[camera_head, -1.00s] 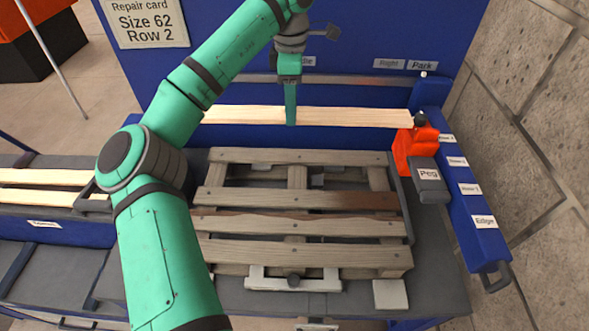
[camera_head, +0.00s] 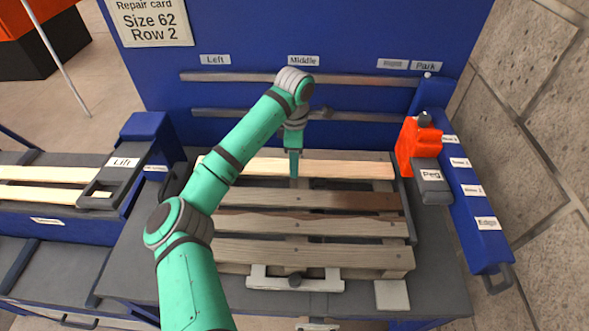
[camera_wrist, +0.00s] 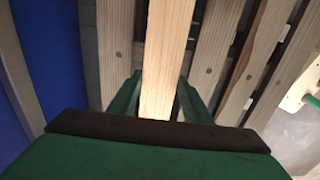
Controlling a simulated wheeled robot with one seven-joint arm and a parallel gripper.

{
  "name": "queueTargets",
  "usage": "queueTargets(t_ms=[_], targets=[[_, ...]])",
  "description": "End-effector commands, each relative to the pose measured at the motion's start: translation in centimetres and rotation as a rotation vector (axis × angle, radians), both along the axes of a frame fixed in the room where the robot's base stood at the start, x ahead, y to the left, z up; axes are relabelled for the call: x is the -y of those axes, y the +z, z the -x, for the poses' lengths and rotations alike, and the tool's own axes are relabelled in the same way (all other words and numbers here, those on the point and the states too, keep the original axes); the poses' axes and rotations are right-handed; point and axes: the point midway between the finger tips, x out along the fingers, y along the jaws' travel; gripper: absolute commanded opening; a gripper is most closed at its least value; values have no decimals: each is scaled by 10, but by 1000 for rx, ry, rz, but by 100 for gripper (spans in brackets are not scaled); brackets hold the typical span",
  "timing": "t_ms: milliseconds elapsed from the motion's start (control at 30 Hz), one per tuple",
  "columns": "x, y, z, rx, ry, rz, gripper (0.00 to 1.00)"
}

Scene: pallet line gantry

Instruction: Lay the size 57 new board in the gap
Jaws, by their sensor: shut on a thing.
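My gripper (camera_head: 294,172) is shut on the pale new board (camera_head: 345,168), near the board's middle.
The repair card (camera_head: 150,22) reads Size 62, Row 2. An orange peg unit (camera_head: 412,147) stands right of the pallet, beside a blue rail (camera_head: 470,215). Pale boards (camera_head: 50,175) lie in the left rack. A white clamp-like bracket (camera_head: 295,280) sits at the front.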

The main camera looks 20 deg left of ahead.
Motion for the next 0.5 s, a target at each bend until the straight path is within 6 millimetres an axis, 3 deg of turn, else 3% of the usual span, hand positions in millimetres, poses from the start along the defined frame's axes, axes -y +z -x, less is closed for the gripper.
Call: queueTargets(t_ms=[367,500], targets=[[-1,-36,1,-2,1,0,15],[0,-39,0,0,1,1,15]])
